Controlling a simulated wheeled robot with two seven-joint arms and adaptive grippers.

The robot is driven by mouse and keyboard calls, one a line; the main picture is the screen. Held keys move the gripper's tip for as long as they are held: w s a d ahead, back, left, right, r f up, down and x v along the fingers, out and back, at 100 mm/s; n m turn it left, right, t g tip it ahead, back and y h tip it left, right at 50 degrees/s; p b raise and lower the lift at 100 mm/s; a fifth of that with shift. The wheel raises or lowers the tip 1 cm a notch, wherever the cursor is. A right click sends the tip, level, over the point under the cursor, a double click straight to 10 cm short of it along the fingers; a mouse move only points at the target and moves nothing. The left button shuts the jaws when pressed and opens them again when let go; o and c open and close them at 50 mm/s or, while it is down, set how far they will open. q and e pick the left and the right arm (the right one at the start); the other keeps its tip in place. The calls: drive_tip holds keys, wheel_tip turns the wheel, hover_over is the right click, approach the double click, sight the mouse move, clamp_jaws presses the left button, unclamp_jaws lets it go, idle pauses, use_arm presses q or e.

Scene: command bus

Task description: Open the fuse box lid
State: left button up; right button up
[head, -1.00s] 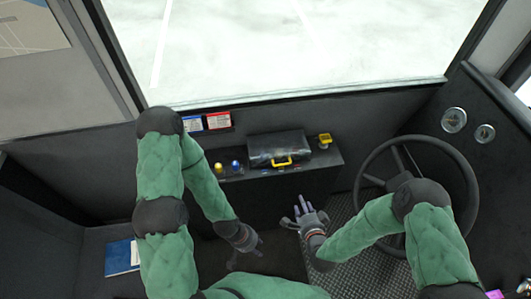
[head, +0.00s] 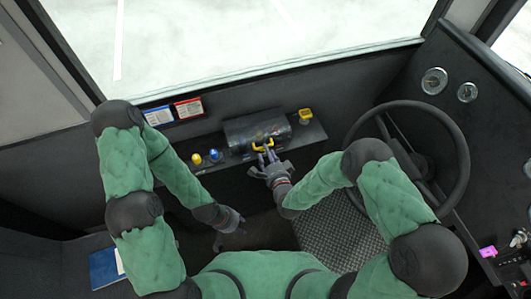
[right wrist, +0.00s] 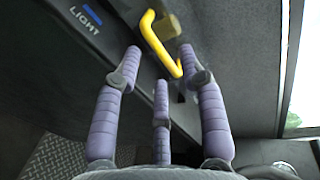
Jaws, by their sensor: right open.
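The fuse box (head: 240,131) is a dark box on the console below the windshield, and its lid looks shut. A yellow handle (head: 262,146) sits on its front. My right gripper (head: 266,158) is open at the handle with its fingers pointing to it. In the right wrist view the yellow handle (right wrist: 150,36) reaches down between the open fingers (right wrist: 160,66). The fingers are not closed on it, and I cannot tell whether they touch it. My left gripper (head: 230,230) hangs low, away from the box, empty with its fingers apart.
The steering wheel (head: 463,150) is at the right, near my right arm. A blue book (head: 103,268) lies at lower left.

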drive_tip(key=shift+x, duration=0.9)
clamp_jaws()
